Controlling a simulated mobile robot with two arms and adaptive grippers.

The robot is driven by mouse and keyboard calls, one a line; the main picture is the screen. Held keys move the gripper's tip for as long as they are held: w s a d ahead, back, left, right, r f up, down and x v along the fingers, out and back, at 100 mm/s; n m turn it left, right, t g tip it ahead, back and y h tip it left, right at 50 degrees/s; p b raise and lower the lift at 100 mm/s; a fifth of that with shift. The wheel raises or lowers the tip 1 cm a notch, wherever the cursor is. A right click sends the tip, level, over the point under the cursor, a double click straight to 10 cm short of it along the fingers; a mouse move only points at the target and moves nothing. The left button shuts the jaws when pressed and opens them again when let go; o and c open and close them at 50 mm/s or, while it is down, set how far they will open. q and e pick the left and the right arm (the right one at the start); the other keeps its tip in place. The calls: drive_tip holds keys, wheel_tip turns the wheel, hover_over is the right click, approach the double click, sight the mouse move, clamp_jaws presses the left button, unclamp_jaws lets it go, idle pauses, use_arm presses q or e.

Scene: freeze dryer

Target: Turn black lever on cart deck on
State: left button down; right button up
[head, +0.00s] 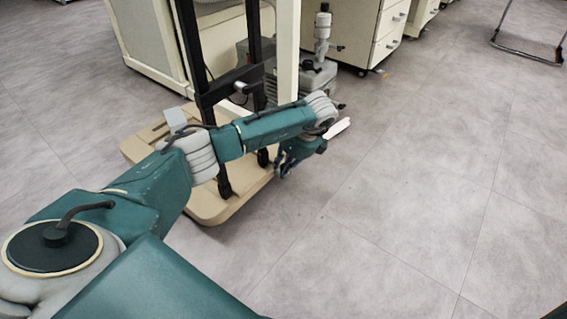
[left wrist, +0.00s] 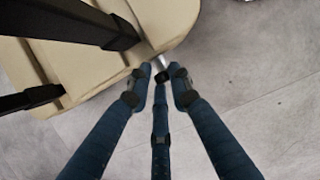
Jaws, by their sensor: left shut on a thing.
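The beige cart deck (head: 207,212) is low above the floor at left centre in the head view. It also fills the upper left of the left wrist view (left wrist: 92,72). My left gripper (head: 288,166) is at the deck's right edge. In the left wrist view its blue fingers (left wrist: 160,78) close in on a small black lever (left wrist: 162,77) beside a short grey metal stub at the deck's corner. The fingers are shut on the lever, which is mostly hidden between the tips. The head view does not show the lever clearly. My right gripper is out of view.
Black cart uprights (head: 189,50) rise from the deck. A grey pump-like machine (head: 318,75) stands on the floor behind my left forearm. White drawer cabinets (head: 360,30) line the back. A metal stand leg (head: 525,52) is at far right. Floor on the right is clear.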

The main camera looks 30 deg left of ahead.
use_arm(q)
drive_tip(key=shift+w+a+r, duration=0.1)
drive_tip(key=shift+w+r, duration=0.05)
drive_tip(key=shift+w, duration=0.2)
drive_tip(key=c, duration=1.7)
unclamp_jaws()
drive_tip(key=shift+c, duration=0.2)
drive_tip(key=v, duration=1.2)
drive_tip(key=shift+d, duration=0.2)
